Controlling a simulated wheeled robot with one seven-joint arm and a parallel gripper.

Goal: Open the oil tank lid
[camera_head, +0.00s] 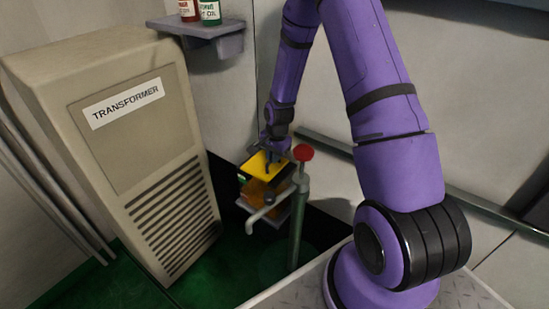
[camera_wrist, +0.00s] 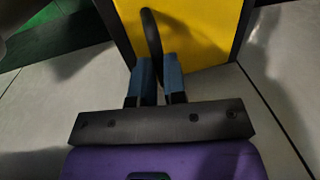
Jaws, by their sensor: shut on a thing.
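The oil tank (camera_head: 262,192) is a small box with an amber body, standing low between the transformer and a green pipe. Its yellow lid (camera_head: 254,163) is on top, and in the wrist view the yellow lid (camera_wrist: 200,30) has a dark border. A dark curved handle (camera_wrist: 151,32) stands up from the lid. My gripper (camera_wrist: 159,68) is shut on this handle, with its blue fingers on either side of it. My gripper (camera_head: 271,155) reaches down over the lid in the head view. Whether the lid is slightly raised I cannot tell.
The beige transformer (camera_head: 128,135) stands close on the left. A wall shelf (camera_head: 203,30) with bottles is above. Green floor (camera_head: 225,275) lies below.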

